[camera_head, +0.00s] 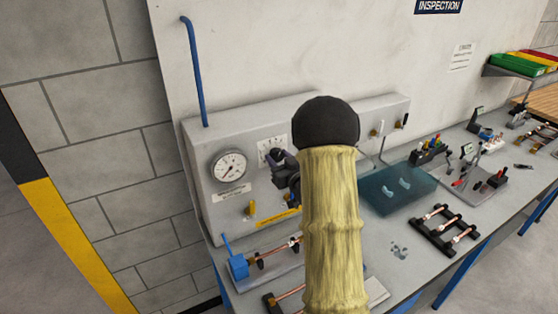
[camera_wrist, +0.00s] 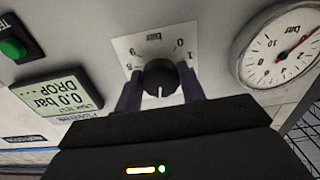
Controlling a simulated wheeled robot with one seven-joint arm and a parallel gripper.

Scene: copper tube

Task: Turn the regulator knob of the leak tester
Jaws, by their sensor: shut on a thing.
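The leak tester (camera_head: 205,155) is a grey box at the back of the bench, with a round dial gauge (camera_head: 229,165) on its front. The regulator knob (camera_wrist: 160,78) is black and round, with a light pointer line, on a white scale plate (camera_wrist: 128,45) in the wrist view. My gripper (camera_wrist: 160,90) is shut on the knob, one finger on each side. The display (camera_wrist: 58,100) reads 0.0 bar and DROP, upside down. The gauge also shows in the wrist view (camera_wrist: 275,45).
A green button (camera_wrist: 13,48) is left of the display in the wrist view. A fixture with a copper tube (camera_head: 275,249) lies in front of the tester. A teal water tray (camera_head: 395,207) and a black rack (camera_head: 445,231) are to the right.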

